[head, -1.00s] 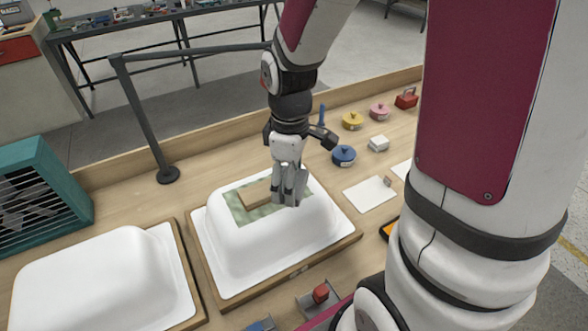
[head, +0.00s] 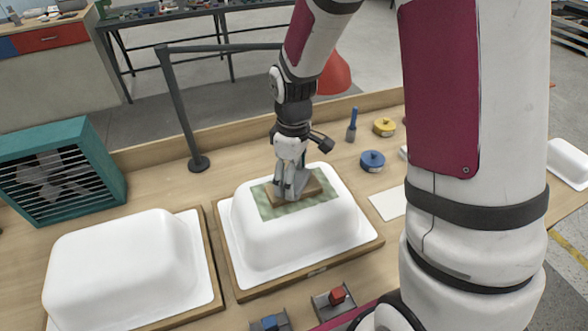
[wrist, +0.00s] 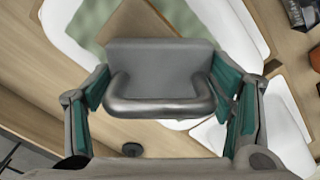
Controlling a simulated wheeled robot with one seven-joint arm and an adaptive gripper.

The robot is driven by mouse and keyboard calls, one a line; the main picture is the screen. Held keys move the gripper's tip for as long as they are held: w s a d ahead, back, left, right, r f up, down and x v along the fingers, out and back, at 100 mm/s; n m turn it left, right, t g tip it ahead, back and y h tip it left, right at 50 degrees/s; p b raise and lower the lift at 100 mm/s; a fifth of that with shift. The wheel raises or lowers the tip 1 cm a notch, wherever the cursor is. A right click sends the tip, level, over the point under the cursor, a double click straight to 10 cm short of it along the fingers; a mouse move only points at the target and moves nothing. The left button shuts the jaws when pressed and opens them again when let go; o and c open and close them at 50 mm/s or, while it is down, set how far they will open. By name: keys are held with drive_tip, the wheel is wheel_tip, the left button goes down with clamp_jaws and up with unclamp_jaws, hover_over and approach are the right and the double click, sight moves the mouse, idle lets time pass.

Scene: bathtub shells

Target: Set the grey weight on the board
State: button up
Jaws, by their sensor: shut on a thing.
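The grey weight (wrist: 160,70), a block with a rounded bar handle, sits between my fingers in the wrist view. My gripper (head: 289,192) is shut on its handle. In the head view the weight (head: 306,184) is partly hidden behind the fingers. It is over the wooden board (head: 318,190), which lies on a green patterned cloth (head: 268,208) on top of the right white tub shell (head: 285,240). The board also shows beyond the weight in the wrist view (wrist: 136,22). Whether weight and board touch is not clear.
A second white shell (head: 120,262) stands at left, near a teal fan box (head: 62,172). A lamp stand (head: 183,115) rises behind. Blue (head: 372,160) and yellow (head: 384,127) lidded pots and a white sheet (head: 388,203) lie to the right. Red and blue clamps are in front.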

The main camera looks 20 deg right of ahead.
drive_tip(key=o, duration=2)
drive_tip(key=shift+c, duration=0.2)
wheel_tip(320, 180, up, 12)
drive_tip(key=shift+f+b, duration=0.1)
drive_tip(key=shift+b, duration=0.25)
drive_tip(key=s+r+m+t, duration=0.2)
drive_tip(key=s+r+m, duration=0.2)
drive_tip(key=s, duration=0.5)
drive_tip(key=s+r+m+t, duration=0.3)
drive_tip(key=s+r+m, duration=0.2)
drive_tip(key=s+r, duration=0.2)
drive_tip(key=shift+s+r, duration=0.2)
drive_tip(key=shift+s, duration=0.8)
